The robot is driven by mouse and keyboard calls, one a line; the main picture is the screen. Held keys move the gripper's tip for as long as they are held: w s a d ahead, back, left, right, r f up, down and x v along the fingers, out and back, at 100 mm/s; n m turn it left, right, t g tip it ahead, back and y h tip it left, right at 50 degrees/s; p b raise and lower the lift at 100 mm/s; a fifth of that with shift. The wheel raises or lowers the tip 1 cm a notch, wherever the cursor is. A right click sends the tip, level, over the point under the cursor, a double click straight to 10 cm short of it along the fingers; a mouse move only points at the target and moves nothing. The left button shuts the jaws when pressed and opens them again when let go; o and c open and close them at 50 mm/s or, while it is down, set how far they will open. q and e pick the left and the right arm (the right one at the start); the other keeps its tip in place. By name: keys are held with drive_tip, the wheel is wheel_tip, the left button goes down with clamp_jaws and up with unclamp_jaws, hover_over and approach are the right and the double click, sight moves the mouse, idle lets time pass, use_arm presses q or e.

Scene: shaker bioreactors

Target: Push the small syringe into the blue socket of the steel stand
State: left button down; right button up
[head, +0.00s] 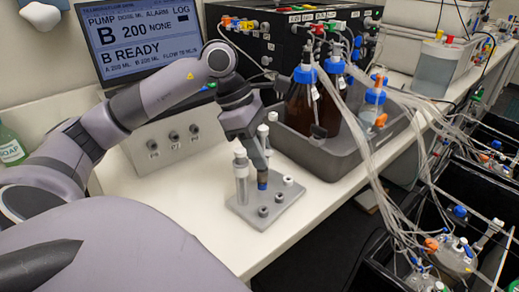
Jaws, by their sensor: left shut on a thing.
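The steel stand (248,211) lies on the white bench, with several sockets in its top. My left gripper (260,166) points down over the stand and is shut on the small syringe, which its fingers almost wholly hide. The blue socket (262,183) shows directly below the fingertips. I cannot tell how far the syringe tip is inside it. A larger clear syringe (241,178) with a white top stands upright in the stand, just left of the gripper. Another white-topped syringe (263,137) stands behind the fingers. My right gripper is not in view.
A grey tray (325,160) with brown bottles (303,108) and tubing stands close behind the stand on the right. A pump screen (140,38) and a grey panel box (160,142) stand behind. The bench's front edge is near the stand; bare bench lies to its left.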

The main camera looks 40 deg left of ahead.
use_arm(q)
drive_tip(key=shift+f+b, duration=0.35)
idle(0.3)
drive_tip(key=c, duration=0.8)
unclamp_jaws()
drive_tip(key=v, duration=0.7)
drive_tip(key=shift+w+r, duration=0.1)
